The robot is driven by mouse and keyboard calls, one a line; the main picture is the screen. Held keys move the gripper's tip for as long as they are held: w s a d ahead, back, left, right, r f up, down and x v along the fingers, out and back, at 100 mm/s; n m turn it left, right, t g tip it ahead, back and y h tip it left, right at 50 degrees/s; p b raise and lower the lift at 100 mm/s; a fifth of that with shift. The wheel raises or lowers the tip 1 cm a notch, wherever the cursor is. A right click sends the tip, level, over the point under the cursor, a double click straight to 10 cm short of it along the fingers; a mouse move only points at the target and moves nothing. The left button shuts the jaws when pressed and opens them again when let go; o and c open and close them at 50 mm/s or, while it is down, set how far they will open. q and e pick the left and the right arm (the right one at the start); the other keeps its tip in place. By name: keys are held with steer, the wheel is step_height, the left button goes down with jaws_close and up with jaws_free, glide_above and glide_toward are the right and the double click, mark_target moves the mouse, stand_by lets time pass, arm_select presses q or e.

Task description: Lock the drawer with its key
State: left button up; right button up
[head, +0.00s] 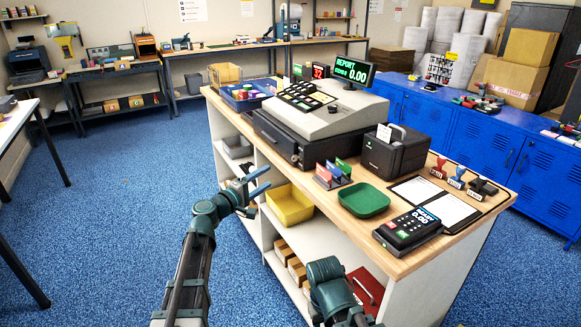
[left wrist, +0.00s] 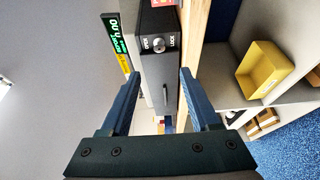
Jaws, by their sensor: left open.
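The black cash drawer (head: 275,138) sits under the grey register on the counter; its front looks closed. In the left wrist view the drawer front (left wrist: 157,75) stands on end, with a round silver lock (left wrist: 159,45) between the words OPEN and LOCK. Whether a key is in the lock I cannot tell. My left gripper (head: 258,184) is open and empty, in front of the counter's side and apart from the drawer. In the left wrist view its fingers (left wrist: 160,78) frame the drawer front. Part of my right arm shows at the bottom; its gripper is out of view.
The wooden counter top (head: 408,262) carries a green tray (head: 363,200), a card terminal (head: 408,230), a black printer (head: 395,152) and a blue bin (head: 247,96). A yellow bin (head: 289,205) stands on the shelf below. The blue floor at left is clear.

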mark_target(294, 159)
arm_select(q)
steer(key=x, duration=1.4)
steer(key=shift+a, duration=0.1)
jaws_close()
